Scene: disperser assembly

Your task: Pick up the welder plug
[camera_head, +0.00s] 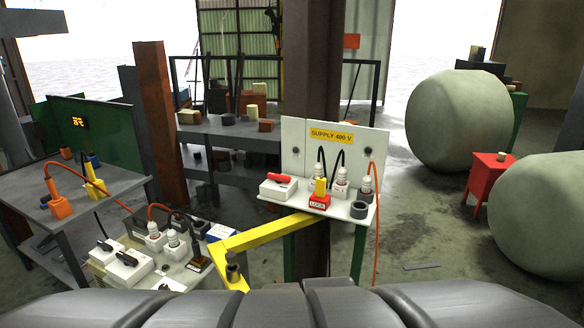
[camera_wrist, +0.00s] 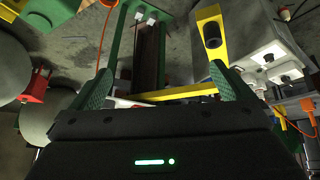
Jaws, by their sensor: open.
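No plug carries a label that I can read, so I cannot tell which one is the welder plug. In the head view, white-and-grey plugs with cables, such as one plug (camera_head: 153,232), stand on the low left bench (camera_head: 200,279). More plugs, such as one at the right (camera_head: 365,181), stand on the shelf under the SUPPLY 400 V panel (camera_head: 375,145). My gripper (camera_wrist: 164,85) shows in the wrist view, its green fingers wide apart with nothing held between them. It does not show in the head view. The wrist view looks turned over, with the white switch boxes (camera_wrist: 275,62) at right.
A yellow beam (camera_head: 270,235) crosses between the low bench and the supply shelf. An orange tool (camera_head: 60,206) and a yellow tool (camera_head: 95,187) stand on the left table. Round tanks (camera_head: 458,120) and a red stand (camera_head: 486,176) are at right. Floor at centre right is mostly clear.

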